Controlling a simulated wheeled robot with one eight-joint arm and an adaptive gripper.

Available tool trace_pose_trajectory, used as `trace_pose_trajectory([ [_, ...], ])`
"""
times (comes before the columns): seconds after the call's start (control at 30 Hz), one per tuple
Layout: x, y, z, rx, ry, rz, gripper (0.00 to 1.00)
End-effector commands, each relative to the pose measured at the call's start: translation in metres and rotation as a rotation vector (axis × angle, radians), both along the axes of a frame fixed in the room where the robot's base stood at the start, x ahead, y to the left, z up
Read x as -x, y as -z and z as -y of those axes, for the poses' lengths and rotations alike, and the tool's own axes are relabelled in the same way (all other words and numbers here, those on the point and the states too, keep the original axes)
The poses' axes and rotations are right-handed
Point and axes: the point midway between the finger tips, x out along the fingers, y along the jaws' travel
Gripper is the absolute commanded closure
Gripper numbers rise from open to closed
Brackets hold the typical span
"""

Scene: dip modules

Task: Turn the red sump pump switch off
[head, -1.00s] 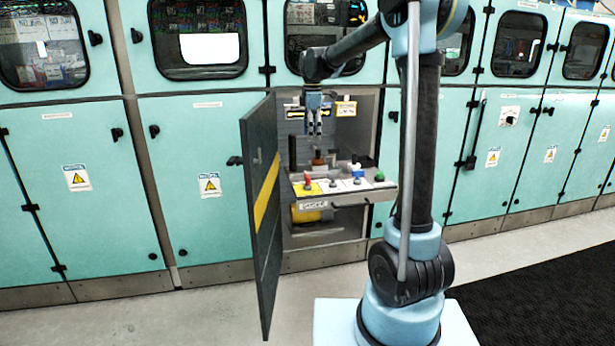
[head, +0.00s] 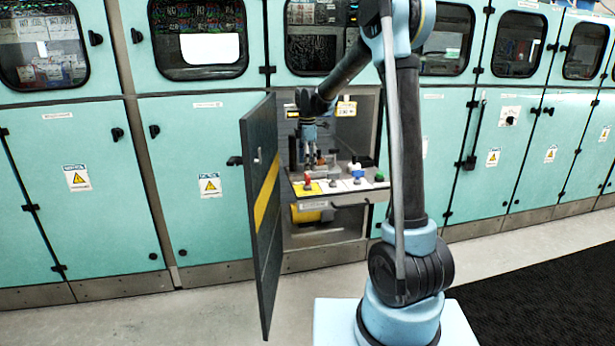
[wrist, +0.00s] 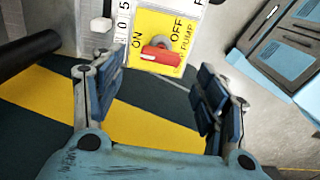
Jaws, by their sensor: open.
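The red sump pump switch (head: 307,178) sits on a yellow plate (head: 309,189) at the left of the control panel in the open cabinet. In the wrist view the red switch handle (wrist: 161,55) lies ahead of the fingertips, below the ON and OFF words on the yellow plate (wrist: 150,25). My gripper (head: 309,160) is above and just behind the switch in the head view. In the wrist view my gripper (wrist: 160,70) is open, one blue-padded finger on each side, with the switch between and slightly beyond them. I see no contact with the switch.
The open dark cabinet door (head: 262,215) with a yellow stripe stands close at the left. The panel (head: 345,185) also carries a blue-and-white control (head: 357,171) and a green knob (head: 379,177). A dark bar (wrist: 30,45) shows at the wrist view's left.

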Motion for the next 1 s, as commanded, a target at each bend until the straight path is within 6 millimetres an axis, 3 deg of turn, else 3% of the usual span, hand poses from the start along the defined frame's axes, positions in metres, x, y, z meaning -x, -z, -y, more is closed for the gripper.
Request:
trace_pose_trajectory([
  [0.1, 0.000, 0.021, 0.000, 0.000, 0.000, 0.000, 0.33],
  [0.33, 0.000, 0.047, 0.000, 0.000, 0.000, 0.000, 0.33],
  [0.77, 0.000, 0.056, 0.000, 0.000, 0.000, 0.000, 0.33],
  [0.97, 0.000, 0.056, 0.000, 0.000, 0.000, 0.000, 0.76],
  [1.0, 0.000, 0.056, 0.000, 0.000, 0.000, 0.000, 0.77],
])
